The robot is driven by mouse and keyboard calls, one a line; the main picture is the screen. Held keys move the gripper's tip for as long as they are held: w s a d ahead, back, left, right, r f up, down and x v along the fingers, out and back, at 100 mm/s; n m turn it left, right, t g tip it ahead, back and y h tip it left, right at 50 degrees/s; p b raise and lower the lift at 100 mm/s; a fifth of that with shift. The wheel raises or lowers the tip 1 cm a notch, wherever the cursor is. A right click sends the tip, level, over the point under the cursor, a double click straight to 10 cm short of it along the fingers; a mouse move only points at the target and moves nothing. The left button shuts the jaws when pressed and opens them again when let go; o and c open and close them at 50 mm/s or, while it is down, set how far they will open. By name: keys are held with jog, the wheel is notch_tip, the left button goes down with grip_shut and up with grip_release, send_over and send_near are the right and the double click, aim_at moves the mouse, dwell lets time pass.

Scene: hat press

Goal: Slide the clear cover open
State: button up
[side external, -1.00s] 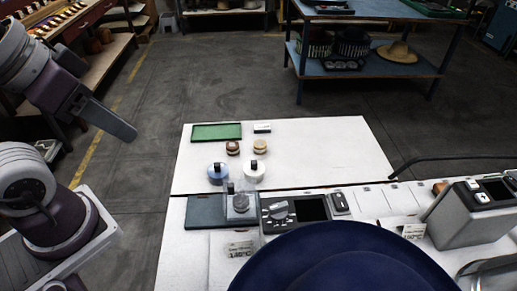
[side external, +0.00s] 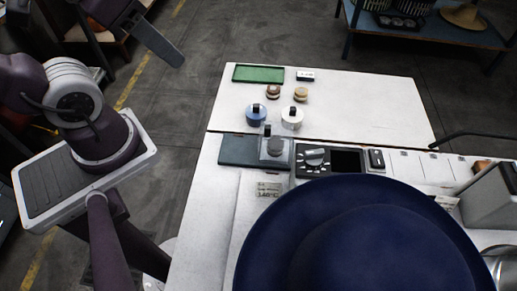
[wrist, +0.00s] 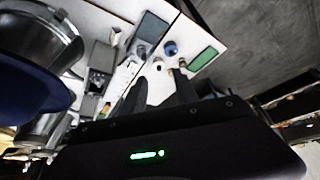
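The clear cover (side external: 265,134) is a small see-through box over a round grey knob (side external: 275,146). It stands at the right end of a dark flat plate (side external: 239,150), beside the control panel. I cannot tell from its edges how far it is slid. My gripper (side external: 178,58) is at the upper left of the side external view, off to the left of the table and well apart from the cover. In the wrist view my gripper (wrist: 160,75) shows two dark fingers with a gap and nothing held between them.
A control panel (side external: 314,158) with a dial and dark screen adjoins the cover. A large blue hat (side external: 365,235) fills the front. Blue (side external: 256,118) and white (side external: 292,121) round pieces stand behind the cover. A green tray (side external: 258,73) lies at the back left; the table's back right is clear.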

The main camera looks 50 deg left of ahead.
jog(key=w+d+m+g, duration=0.2)
jog(key=w+m+g, duration=0.1)
jog(key=w, duration=0.4)
jog(key=m+g+y, duration=0.3)
jog(key=m+g, duration=0.3)
send_near(269, 126)
jog(key=f, duration=0.2)
jog(key=x, duration=0.6)
jog(key=shift+s+a+f, duration=0.1)
jog(key=shift+s+a, duration=0.1)
jog(key=shift+s, duration=0.2)
jog(key=shift+s+a+f, duration=0.15)
jog(key=shift+f, duration=0.25)
grip_shut()
